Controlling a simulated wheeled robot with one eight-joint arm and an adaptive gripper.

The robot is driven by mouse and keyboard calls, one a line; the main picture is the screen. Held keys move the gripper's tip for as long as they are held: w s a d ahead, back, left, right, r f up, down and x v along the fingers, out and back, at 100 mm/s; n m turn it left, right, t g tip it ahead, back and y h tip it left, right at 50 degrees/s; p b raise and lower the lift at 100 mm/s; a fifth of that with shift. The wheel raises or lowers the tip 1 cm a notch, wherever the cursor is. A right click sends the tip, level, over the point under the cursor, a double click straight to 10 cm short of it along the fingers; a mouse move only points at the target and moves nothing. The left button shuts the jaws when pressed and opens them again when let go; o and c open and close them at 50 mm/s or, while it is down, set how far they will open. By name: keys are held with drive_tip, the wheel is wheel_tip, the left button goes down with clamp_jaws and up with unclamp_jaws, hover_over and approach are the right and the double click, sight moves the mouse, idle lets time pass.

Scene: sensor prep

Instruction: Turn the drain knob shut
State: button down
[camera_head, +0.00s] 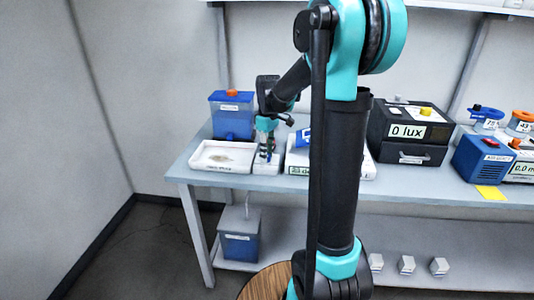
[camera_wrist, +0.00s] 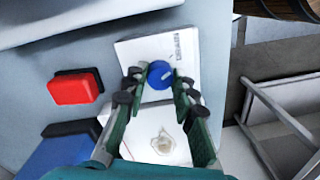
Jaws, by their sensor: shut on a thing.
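The drain knob (camera_wrist: 160,74) is round and blue with a pale pointer mark, in the upper middle of the wrist view. It sits on a white labelled panel (camera_wrist: 140,48). The fingertips of my gripper (camera_wrist: 161,82) are on either side of the knob and shut on it. The pale mark runs at a slant. In the head view my gripper (camera_head: 267,150) points down over a small white base (camera_head: 266,168) on the bench, and the knob is hidden there.
A white tray (camera_head: 205,164) with a brownish patch lies left of my gripper. A blue box (camera_head: 231,122) with an orange cap stands behind it. A white device (camera_head: 298,169) is close on the right, then a dark "0 lux" box (camera_head: 405,131). A yellow note (camera_head: 490,192) lies near the front edge.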

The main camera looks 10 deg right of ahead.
sight(268, 156)
drive_tip(key=m, duration=0.4)
drive_tip(key=shift+m, duration=0.3)
drive_tip(key=m, duration=0.3)
drive_tip(key=shift+m, duration=0.3)
drive_tip(key=m, duration=0.3)
drive_tip(key=shift+m, duration=0.3)
drive_tip(key=shift+m+t, duration=0.3)
drive_tip(key=shift+m, duration=1.5)
drive_tip(key=c, duration=1.2)
unclamp_jaws()
drive_tip(key=shift+s, duration=0.1)
drive_tip(key=r, duration=1.2)
drive_tip(key=shift+s+d, duration=0.1)
drive_tip(key=shift+d, duration=0.1)
